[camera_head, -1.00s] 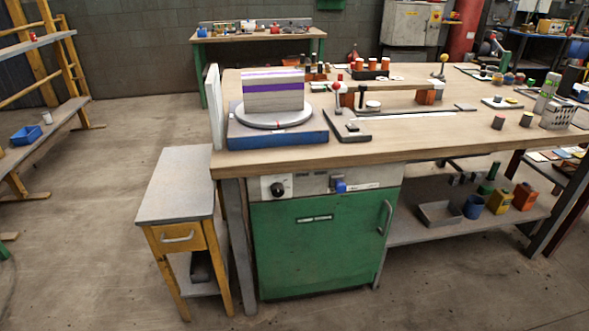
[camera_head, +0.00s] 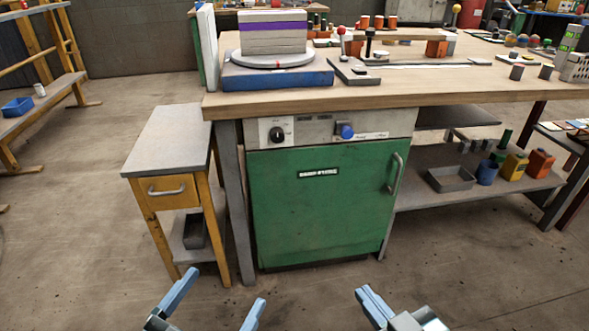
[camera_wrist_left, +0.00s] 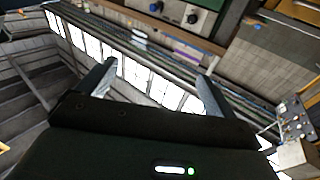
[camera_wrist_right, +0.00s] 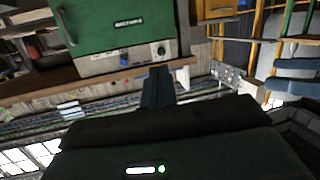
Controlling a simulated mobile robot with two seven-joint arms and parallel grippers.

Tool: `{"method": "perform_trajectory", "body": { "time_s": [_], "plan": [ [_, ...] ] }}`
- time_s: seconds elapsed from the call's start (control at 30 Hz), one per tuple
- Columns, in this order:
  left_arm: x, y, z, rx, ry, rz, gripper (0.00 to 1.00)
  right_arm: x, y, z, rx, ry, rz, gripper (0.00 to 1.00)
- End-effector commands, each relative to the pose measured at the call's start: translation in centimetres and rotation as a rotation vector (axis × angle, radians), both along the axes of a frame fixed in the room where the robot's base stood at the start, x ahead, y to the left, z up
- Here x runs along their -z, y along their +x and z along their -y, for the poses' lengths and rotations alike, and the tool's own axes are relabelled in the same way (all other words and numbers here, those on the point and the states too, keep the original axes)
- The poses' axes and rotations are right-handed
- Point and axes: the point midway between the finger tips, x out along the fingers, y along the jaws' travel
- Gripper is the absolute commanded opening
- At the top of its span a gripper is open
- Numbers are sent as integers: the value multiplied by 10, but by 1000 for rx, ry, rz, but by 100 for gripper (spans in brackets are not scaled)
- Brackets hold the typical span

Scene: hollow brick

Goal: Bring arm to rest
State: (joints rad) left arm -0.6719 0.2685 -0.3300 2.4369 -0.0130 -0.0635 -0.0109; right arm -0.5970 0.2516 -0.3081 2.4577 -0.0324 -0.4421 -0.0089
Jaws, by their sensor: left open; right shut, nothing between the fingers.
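My left gripper (camera_head: 218,303) shows at the bottom of the head view with its two blue-grey fingers spread apart, empty. In the left wrist view its fingers (camera_wrist_left: 155,88) stand wide apart with nothing between them. My right gripper (camera_head: 374,306) is to its right at the bottom edge of the head view, fingers together. In the right wrist view its closed fingers (camera_wrist_right: 158,86) hold nothing. Both grippers are in free space in front of the green cabinet (camera_head: 322,205), touching nothing visible.
The wooden workbench (camera_head: 400,92) stands ahead. On it a grey brick with a purple band (camera_head: 273,28) sits on a round turntable (camera_head: 268,60) over a blue base (camera_head: 278,77). A small yellow-legged side table (camera_head: 165,135) stands at the left. The floor before the cabinet is clear.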

Motion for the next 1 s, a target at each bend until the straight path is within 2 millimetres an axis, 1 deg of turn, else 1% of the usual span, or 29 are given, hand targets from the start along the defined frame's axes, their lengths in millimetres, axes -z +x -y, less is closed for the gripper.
{"method": "perform_trajectory", "body": {
  "time_s": [0.03,0.17,0.3,0.33,0.37,0.57,0.73,1.0],
  "plan": [
    [15,0,3,12,-1,30,93,9,-1,-6,-23,27,70,0],
    [22,0,10,37,-4,93,93,0,-8,-19,-70,97,235,0],
    [30,0,17,60,-9,153,93,-8,-21,-29,-116,175,395,0],
    [9,1,15,53,-4,132,93,-29,-18,-27,-106,165,370,0],
    [4,2,14,48,0,115,93,-34,-17,-27,-101,159,354,0],
    [-10,9,10,26,29,24,93,-48,-10,-22,-74,128,262,0],
    [-28,13,4,0,59,-79,93,-67,-5,-16,-43,97,162,0],
    [-57,12,-10,-48,112,-285,93,-95,-6,-3,13,42,-41,0]
  ]
}}
